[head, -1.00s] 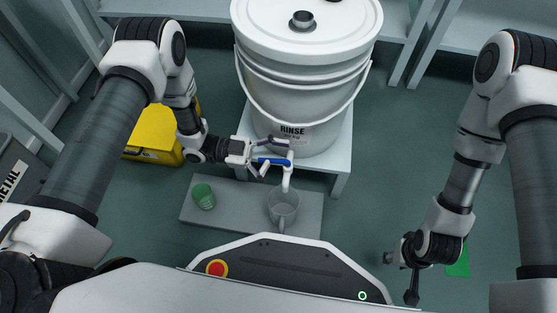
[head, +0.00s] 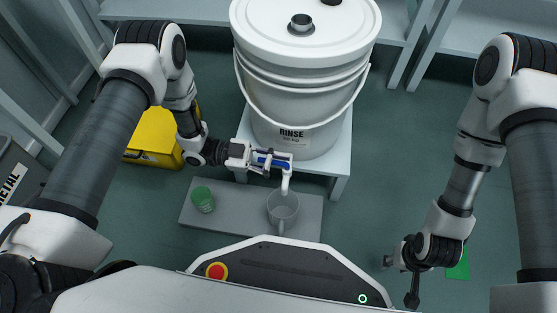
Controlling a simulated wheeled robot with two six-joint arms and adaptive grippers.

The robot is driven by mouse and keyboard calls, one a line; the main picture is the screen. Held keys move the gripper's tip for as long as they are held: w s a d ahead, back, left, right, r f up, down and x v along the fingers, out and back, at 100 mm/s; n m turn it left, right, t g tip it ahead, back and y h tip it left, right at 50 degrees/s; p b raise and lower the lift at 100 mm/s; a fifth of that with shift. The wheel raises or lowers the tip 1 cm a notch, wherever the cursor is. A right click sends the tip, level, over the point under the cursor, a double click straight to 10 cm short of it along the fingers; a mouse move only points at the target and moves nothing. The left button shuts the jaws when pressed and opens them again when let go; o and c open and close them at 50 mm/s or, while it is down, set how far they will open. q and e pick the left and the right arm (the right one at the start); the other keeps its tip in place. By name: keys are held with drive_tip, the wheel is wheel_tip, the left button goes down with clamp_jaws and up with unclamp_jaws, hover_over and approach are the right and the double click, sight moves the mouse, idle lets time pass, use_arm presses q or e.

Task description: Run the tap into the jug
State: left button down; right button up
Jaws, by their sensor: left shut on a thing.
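A white bucket (head: 300,85) marked RINSE stands on a small white stand. Its white tap (head: 285,178) with a blue lever (head: 272,158) sticks out low on the front. A clear grey jug (head: 282,212) stands upright on a grey board below the tap's spout, its handle toward me. I cannot make out any water. My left gripper (head: 268,160) is shut on the blue lever, its fingers on both sides of it. My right gripper (head: 400,282) hangs low at the right, away from the bucket and jug; its fingers are not clear.
A green cup (head: 203,199) stands on the left part of the grey board (head: 235,221). A yellow case (head: 153,137) lies behind my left forearm. A grey METAL bin (head: 14,180) is at the far left. A green patch (head: 458,264) lies on the floor beside my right gripper.

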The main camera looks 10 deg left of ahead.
use_arm(q)
drive_tip(key=shift+w+f+t+y, duration=0.2)
drive_tip(key=shift+f+t+y, duration=0.15)
drive_tip(key=shift+f, duration=0.6)
use_arm(e)
drive_tip(key=shift+f, duration=0.3)
use_arm(q)
drive_tip(key=c, duration=1.2)
unclamp_jaws()
drive_tip(key=shift+w+r, duration=0.25)
drive_tip(key=shift+r, duration=0.2)
drive_tip(key=a, duration=0.3)
drive_tip(key=a+p, duration=0.1)
drive_tip(key=a, duration=0.5)
drive_tip(key=shift+w+r, duration=0.15)
drive_tip(key=shift+w, duration=0.1)
use_arm(e)
drive_tip(key=shift+w+r, duration=0.1)
drive_tip(key=shift+r, duration=0.5)
use_arm(q)
drive_tip(key=a, duration=1.2)
drive_tip(key=shift+f, duration=0.2)
